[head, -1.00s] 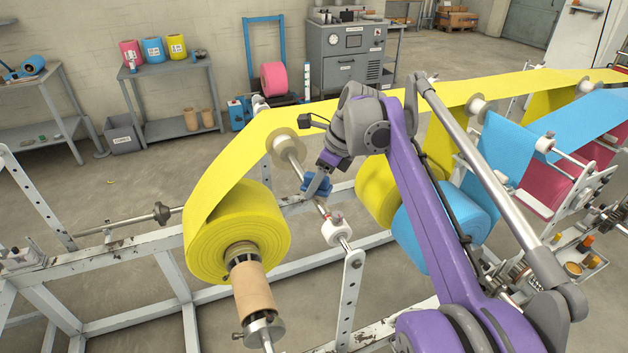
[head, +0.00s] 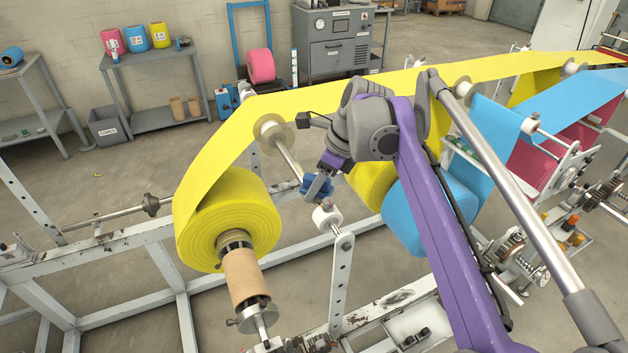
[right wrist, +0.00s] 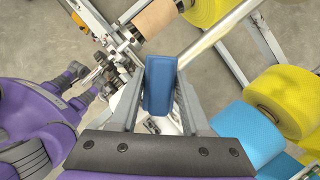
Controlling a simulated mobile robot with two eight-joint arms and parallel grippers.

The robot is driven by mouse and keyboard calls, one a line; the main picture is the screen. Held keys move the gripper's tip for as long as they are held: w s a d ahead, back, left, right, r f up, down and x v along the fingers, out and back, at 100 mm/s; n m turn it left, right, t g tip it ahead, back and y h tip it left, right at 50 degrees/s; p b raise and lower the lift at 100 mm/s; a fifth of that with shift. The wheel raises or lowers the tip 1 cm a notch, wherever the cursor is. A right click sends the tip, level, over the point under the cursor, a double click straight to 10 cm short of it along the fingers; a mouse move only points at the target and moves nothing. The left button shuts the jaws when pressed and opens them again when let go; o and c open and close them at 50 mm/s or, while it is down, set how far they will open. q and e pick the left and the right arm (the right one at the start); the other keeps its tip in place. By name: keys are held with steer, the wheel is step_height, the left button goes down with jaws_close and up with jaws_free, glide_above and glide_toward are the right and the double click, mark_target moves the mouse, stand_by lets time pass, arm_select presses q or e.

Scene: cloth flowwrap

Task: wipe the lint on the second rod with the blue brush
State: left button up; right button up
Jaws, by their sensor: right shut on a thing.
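My right gripper (head: 318,184) is shut on the blue brush (head: 314,187). The brush also shows in the right wrist view (right wrist: 158,85), upright between the two fingers. In the head view it is at the silver rod (head: 287,157), between the yellow web's pale flange and the white collar (head: 327,217). The rod also runs behind the brush in the right wrist view (right wrist: 215,35). I cannot tell whether the bristles touch the rod. Lint is too small or hidden to make out. My left gripper does not show.
A large yellow roll (head: 225,225) stands left of the rod, its web passing above. A blue roll (head: 425,210) is close on the right, behind my arm. A holed white post (head: 341,285) stands at the rod's near end.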

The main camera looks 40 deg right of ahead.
mark_target(294, 163)
steer(key=shift+w, duration=0.1)
steer(key=shift+w+d+f+p, duration=0.1)
steer(key=shift+w+d+p, duration=0.15)
steer(key=shift+w, duration=0.7)
steer(key=shift+w+d+p, duration=0.1)
steer(key=shift+w+d, duration=0.25)
steer(key=shift+w, duration=0.55)
steer(key=shift+w+d+p, duration=0.15)
steer(key=shift+w+d, duration=0.1)
steer(key=shift+w, duration=0.45)
steer(key=shift+w+d+p, duration=0.15)
steer(key=shift+w+d, duration=0.05)
steer(key=shift+w, duration=0.45)
steer(key=shift+w+d, duration=0.25)
steer(key=shift+w, duration=0.55)
steer(key=shift+w+d+p, duration=0.25)
steer(key=shift+w+p, duration=0.15)
steer(key=shift+w, duration=0.45)
steer(key=shift+w+d+p, duration=0.3)
steer(key=shift+w, duration=0.6)
steer(key=shift+w+d, duration=0.15)
steer(key=shift+w, duration=0.35)
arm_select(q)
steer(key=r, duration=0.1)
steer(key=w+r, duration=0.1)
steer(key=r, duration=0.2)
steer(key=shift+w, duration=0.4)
